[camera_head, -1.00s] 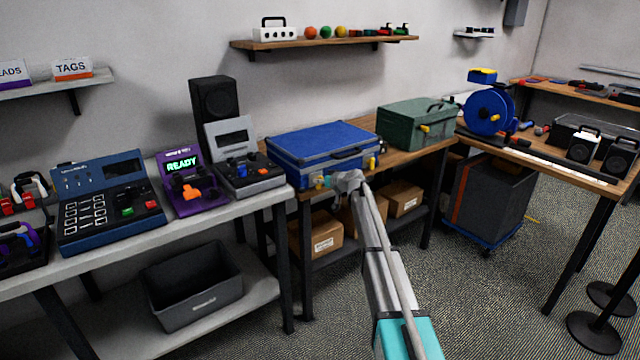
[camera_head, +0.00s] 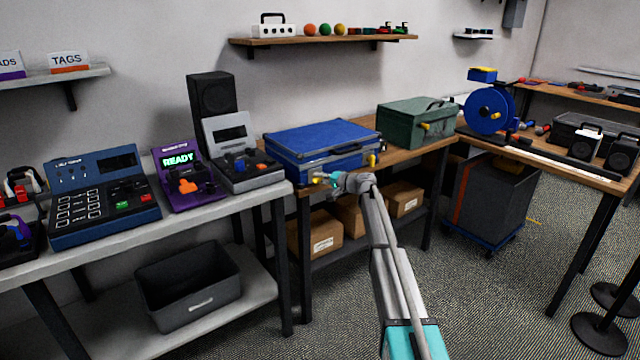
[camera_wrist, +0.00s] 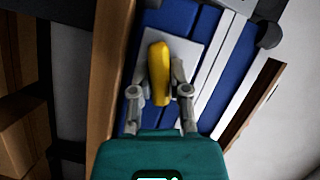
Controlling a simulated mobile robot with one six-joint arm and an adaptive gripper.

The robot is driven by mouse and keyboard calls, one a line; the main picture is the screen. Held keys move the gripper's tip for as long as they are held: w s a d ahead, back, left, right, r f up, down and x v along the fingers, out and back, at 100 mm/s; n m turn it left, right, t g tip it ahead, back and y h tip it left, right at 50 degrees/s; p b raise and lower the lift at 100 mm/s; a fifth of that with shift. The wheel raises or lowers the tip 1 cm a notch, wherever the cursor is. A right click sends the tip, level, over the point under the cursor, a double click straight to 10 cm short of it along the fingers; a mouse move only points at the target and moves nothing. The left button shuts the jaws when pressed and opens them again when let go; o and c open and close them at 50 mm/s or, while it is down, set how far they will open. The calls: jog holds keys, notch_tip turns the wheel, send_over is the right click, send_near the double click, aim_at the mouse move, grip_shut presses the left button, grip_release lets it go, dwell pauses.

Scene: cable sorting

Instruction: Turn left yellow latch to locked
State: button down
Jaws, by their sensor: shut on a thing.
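The blue case (camera_head: 322,146) sits closed on the wooden bench, its front facing the room. Its left yellow latch (camera_head: 318,178) is at the front left; in the wrist view the latch (camera_wrist: 159,74) lies lengthwise between my fingers on a pale plate (camera_wrist: 182,50). The right yellow latch (camera_head: 372,160) shows near the front right corner. My gripper (camera_head: 330,181) is at the case's front left, and in the wrist view my gripper (camera_wrist: 160,88) is shut on the left latch. The latch's far side is hidden.
A green case (camera_head: 415,120) stands to the right on the same wooden bench (camera_head: 400,150). A grey console (camera_head: 245,172) is close on the left. Cardboard boxes (camera_head: 318,232) sit on the shelf below.

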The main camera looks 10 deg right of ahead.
jog(key=shift+f+m+t+y+b, duration=0.15)
jog(key=shift+m+y+b, duration=0.15)
jog(key=shift+m+b, duration=0.4)
jog(key=shift+m+t+y+b, duration=0.15)
jog(key=shift+m+y+b, duration=0.2)
jog(key=shift+m, duration=0.65)
jog(key=c, duration=0.6)
grip_release()
jog(key=v, duration=1.2)
